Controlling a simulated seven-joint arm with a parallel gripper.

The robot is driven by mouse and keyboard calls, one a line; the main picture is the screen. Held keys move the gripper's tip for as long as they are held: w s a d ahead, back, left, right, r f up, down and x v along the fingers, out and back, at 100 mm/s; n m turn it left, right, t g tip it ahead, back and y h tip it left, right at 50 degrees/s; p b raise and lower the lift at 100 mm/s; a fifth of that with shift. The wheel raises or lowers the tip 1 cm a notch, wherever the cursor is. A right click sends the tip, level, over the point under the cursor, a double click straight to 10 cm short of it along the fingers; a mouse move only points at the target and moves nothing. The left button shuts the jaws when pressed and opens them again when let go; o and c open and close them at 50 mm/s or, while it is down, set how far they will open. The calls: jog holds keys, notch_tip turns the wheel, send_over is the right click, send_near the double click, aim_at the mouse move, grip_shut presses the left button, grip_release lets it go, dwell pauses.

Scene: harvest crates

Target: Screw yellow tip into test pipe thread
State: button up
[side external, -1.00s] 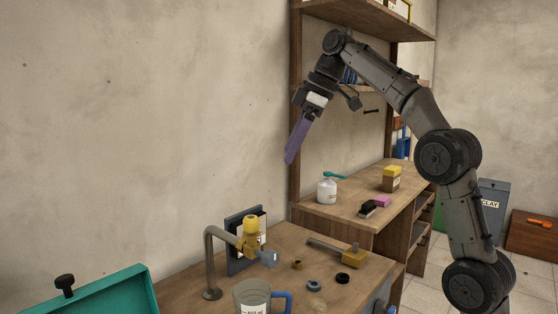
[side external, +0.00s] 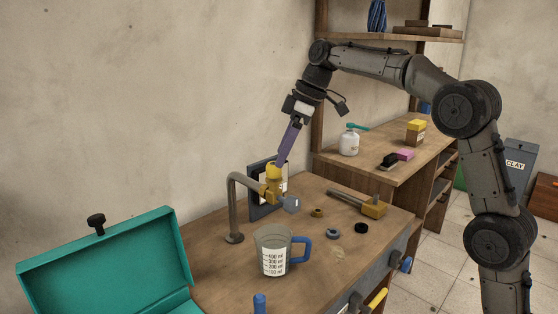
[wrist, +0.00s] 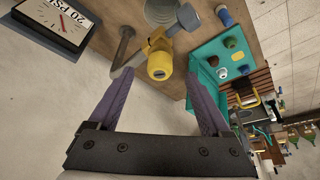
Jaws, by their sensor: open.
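The grey bent test pipe (side external: 232,208) stands on the workbench and carries a yellow fitting (side external: 268,190) with a grey-blue outlet (side external: 291,205). A yellow tip (side external: 274,172) sits at the top of the fitting; its thread is hidden. In the wrist view, the yellow tip (wrist: 159,66) faces me end-on with a dark slot. My gripper (side external: 280,163) points down at it from above. Its purple fingers (wrist: 159,80) are open, one on each side of the tip's line, with gaps showing. I cannot tell how deep the tip lies between them.
A framed pressure gauge (wrist: 58,18) stands behind the pipe. A measuring jug (side external: 272,254) stands in front. An open teal case (side external: 110,262) is at the left. A brass ring (side external: 317,213), grey ring (side external: 332,233), black ring (side external: 361,228) and brass-headed tool (side external: 373,209) lie to the right.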

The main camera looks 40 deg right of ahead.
aim_at(274, 170)
jog(key=shift+x, duration=1.5)
grip_shut()
jog(key=shift+s+a+m, duration=0.1)
jog(key=shift+m, duration=0.8)
jog(key=shift+t+h, duration=0.3)
jog(key=shift+m+h, duration=0.3)
jog(key=shift+m, duration=0.6)
jog(key=shift+a+m+h, duration=0.15)
jog(key=shift+m+h, duration=0.15)
jog(key=shift+m, duration=0.5)
